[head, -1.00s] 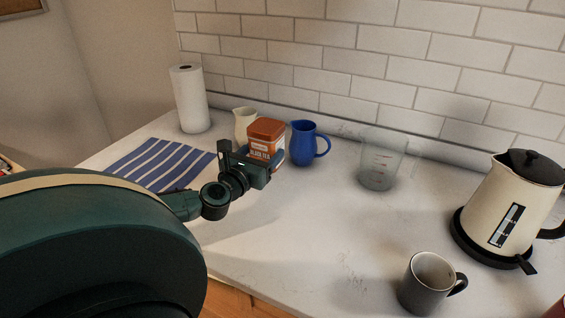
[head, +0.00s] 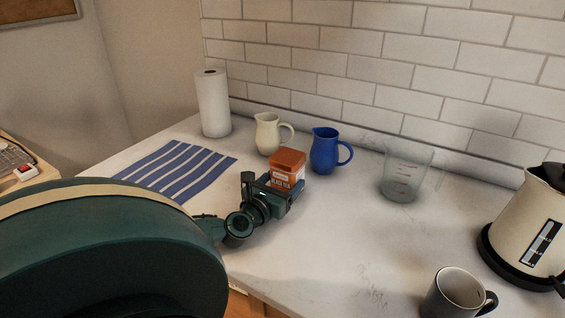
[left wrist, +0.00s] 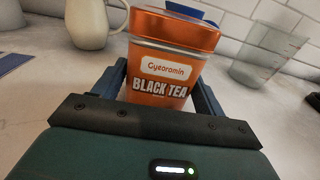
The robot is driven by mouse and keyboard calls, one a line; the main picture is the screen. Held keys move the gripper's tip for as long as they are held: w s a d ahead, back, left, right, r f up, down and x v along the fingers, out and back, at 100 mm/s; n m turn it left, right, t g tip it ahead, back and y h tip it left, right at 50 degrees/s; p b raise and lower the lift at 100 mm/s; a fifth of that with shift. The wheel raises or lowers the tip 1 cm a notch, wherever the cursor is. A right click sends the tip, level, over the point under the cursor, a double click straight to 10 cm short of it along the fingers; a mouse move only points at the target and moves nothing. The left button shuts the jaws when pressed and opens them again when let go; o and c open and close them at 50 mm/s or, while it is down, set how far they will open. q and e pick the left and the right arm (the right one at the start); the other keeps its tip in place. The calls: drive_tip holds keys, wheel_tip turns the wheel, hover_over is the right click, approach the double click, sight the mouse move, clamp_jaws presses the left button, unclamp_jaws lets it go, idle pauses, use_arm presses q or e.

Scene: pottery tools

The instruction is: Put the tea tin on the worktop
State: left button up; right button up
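The tea tin (head: 287,164) is an orange box with a "BLACK TEA" label, upright over the white worktop (head: 330,235). My left gripper (head: 281,190) has its fingers on both sides of the tin, against its sides. The left wrist view shows the tin (left wrist: 165,75) between the two fingers (left wrist: 160,95), label facing the palm. The tin's lower part is hidden by the gripper, so I cannot tell if its base touches the worktop. My right gripper is not in view.
A cream jug (head: 268,134) and a blue jug (head: 325,152) stand close behind the tin. A clear measuring cup (head: 405,172), kettle (head: 522,232) and grey mug (head: 455,295) are to the right. A striped cloth (head: 178,170) and paper roll (head: 213,104) are left. The worktop's middle is clear.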

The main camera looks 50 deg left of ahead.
use_arm(q)
drive_tip(key=o, duration=0.3)
drive_tip(key=shift+o, duration=0.2)
drive_tip(key=shift+r, duration=0.2)
drive_tip(key=shift+s+d+f, duration=0.15)
drive_tip(key=shift+s, duration=0.1)
drive_tip(key=v, duration=1.1)
drive_tip(key=shift+s+p, duration=0.15)
drive_tip(key=shift+p, duration=0.2)
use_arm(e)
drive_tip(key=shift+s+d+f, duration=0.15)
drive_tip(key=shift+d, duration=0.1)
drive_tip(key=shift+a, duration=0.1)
use_arm(q)
drive_tip(key=shift+s, duration=0.1)
